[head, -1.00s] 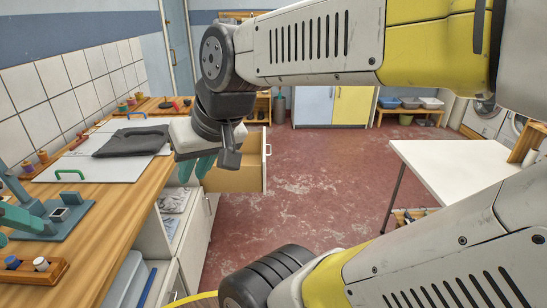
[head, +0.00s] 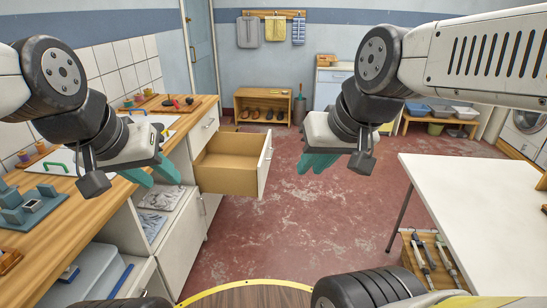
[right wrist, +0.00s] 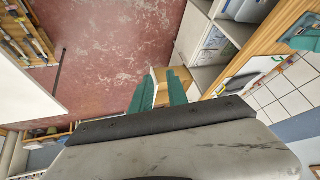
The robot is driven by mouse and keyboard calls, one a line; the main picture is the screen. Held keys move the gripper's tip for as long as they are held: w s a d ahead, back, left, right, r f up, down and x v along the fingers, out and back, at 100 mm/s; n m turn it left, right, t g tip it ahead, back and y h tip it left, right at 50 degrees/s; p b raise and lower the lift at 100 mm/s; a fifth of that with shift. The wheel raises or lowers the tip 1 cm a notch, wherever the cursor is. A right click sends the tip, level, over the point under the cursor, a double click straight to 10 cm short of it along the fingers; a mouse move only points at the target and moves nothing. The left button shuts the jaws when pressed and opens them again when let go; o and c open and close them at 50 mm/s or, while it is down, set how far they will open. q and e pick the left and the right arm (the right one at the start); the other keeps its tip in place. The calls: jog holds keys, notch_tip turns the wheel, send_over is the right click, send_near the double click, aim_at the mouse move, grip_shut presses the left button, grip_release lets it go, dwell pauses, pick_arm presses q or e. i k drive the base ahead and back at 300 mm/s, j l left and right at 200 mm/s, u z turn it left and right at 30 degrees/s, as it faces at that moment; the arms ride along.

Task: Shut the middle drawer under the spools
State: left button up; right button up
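A wooden drawer (head: 228,166) with a pale front (head: 265,165) stands pulled out from the cabinet under the counter's far part. A shut drawer front (head: 205,127) is above it. Small spools (head: 140,99) stand on the counter's far end. My left gripper (head: 150,176) is open and empty, left of the open drawer, in front of the counter. My right gripper (head: 320,162) is open and empty, in the air to the right of the drawer front. In the right wrist view the open drawer (right wrist: 160,88) shows between its two teal fingers (right wrist: 158,92), apart from them.
The wooden counter (head: 75,215) runs along the left, with open shelves (head: 155,225) below. A white table (head: 475,200) stands at the right. A shoe rack (head: 263,107) is at the back wall. The red floor (head: 300,235) between is clear.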

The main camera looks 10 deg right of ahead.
aim_at(238, 163)
jog(key=l, duration=0.8)
jog(key=i+j, duration=0.15)
jog(key=i, duration=0.4)
jog(key=i+j, duration=0.2)
jog(key=i, duration=0.4)
jog(key=i+j, duration=0.15)
jog(key=i, duration=0.4)
jog(key=i+j, duration=0.2)
jog(key=i, duration=0.4)
